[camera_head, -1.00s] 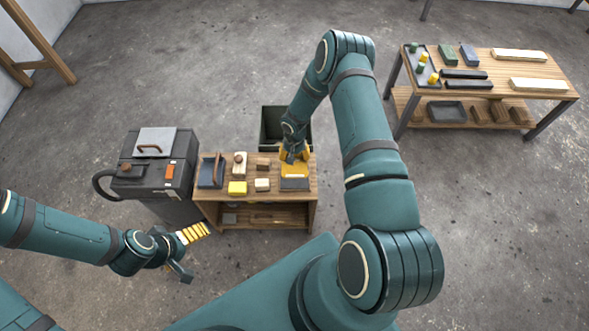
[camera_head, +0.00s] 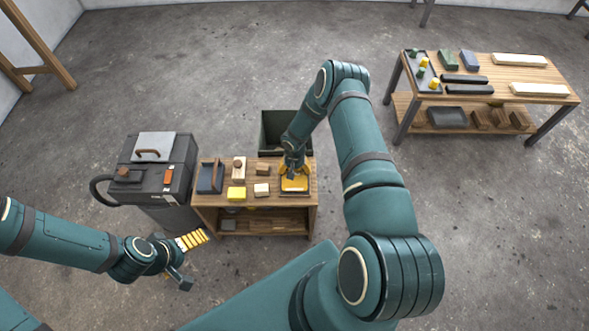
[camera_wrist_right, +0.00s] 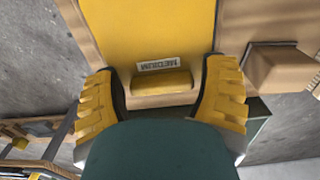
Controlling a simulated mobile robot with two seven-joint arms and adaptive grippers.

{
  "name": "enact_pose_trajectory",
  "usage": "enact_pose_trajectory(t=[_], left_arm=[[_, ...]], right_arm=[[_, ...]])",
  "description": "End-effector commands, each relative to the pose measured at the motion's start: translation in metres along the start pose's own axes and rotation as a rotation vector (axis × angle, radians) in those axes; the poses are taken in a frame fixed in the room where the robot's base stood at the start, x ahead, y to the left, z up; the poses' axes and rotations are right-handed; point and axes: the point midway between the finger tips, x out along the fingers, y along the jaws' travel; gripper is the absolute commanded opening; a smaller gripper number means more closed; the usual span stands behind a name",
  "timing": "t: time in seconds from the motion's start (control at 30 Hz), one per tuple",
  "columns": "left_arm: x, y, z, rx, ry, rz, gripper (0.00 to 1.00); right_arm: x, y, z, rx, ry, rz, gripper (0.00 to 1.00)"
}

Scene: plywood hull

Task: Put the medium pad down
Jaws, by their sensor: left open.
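The yellow medium pad (camera_head: 294,186) lies at the right end of the small wooden bench, over a dark rectangular spot. Its MEDIUM label (camera_wrist_right: 158,65) shows upside down in the right wrist view. My right gripper (camera_head: 292,172) is down at the pad. In the right wrist view its two yellow ribbed fingers (camera_wrist_right: 160,92) stand apart, on either side of a small yellow block on the pad, with narrow gaps visible. The palm hides the nearer part. My left gripper (camera_head: 188,258) is open and empty, in front of the bench's left side.
On the bench (camera_head: 215,200) are a dark tool with a brown handle (camera_head: 211,176), a yellow block (camera_head: 237,194) and several wooden blocks. A grey machine (camera_head: 160,175) stands left, a dark bin (camera_head: 285,120) behind. A larger table (camera_head: 545,78) stands far right; floor between is clear.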

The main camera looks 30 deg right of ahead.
Motion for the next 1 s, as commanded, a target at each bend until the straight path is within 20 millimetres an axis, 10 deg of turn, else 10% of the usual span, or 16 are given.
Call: enact_pose_trajectory(t=[0.47, 1.0], left_arm=[[-0.002, 0.001, 0.000, 0.000, -0.001, 0.000, 1.00], [-0.025, 0.009, 0.002, -0.002, -0.012, 0.001, 1.00]], right_arm=[[-0.009, 0.000, 0.000, -0.001, 0.001, 0.000, 0.94], [-0.108, 0.000, -0.001, 0.000, 0.001, 0.000, 0.94]])
